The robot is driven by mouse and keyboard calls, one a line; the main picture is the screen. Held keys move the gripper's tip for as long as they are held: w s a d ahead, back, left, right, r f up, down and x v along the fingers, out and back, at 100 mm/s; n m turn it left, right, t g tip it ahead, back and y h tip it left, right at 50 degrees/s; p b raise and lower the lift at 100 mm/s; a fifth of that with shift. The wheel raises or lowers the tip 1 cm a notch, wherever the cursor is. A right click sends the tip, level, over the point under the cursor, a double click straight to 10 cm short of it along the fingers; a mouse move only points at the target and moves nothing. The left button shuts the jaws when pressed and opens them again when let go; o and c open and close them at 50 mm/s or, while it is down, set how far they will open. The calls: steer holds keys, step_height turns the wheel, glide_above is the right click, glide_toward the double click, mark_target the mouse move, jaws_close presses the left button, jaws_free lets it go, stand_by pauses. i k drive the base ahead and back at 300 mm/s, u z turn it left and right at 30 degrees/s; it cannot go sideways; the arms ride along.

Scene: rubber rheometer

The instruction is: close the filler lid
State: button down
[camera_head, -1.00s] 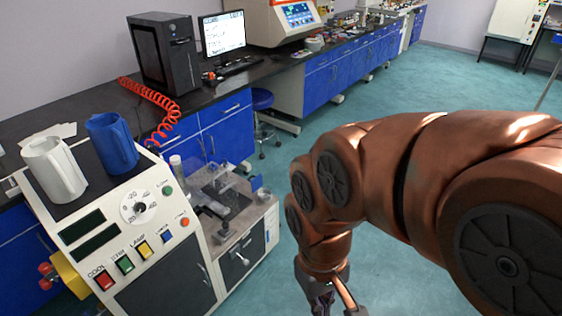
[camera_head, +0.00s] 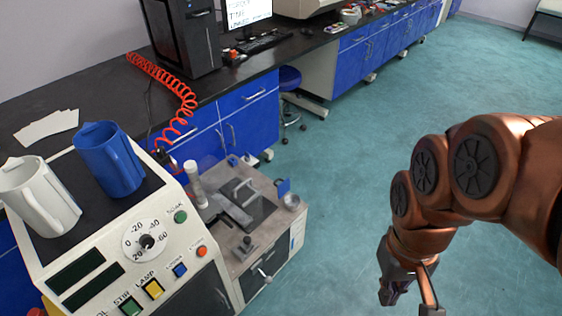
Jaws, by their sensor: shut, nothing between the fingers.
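The cream machine (camera_head: 70,225) stands at the lower left, with a dial and coloured buttons on its sloped panel. On its low grey deck lies a dark square plate with a raised handle (camera_head: 243,197). A small blue flap (camera_head: 283,187) stands upright at the deck's right edge, beside a small round fitting (camera_head: 291,201). I cannot tell for sure which of these is the filler lid. My gripper (camera_head: 389,297) hangs low at the right over the floor, well apart from the deck. It is shut and empty, its fingertips small and dark.
A white jug (camera_head: 38,196) and a blue jug (camera_head: 107,158) stand on the machine's top. A black bench (camera_head: 90,95) with blue cabinets runs behind, with a red coiled hose (camera_head: 170,85) on it. A blue stool (camera_head: 290,80) stands by the cabinets. The teal floor right of the machine is clear.

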mark_target(282, 189)
steer(key=u, duration=0.45)
steer(key=i, duration=0.9)
steer(key=u, duration=0.7)
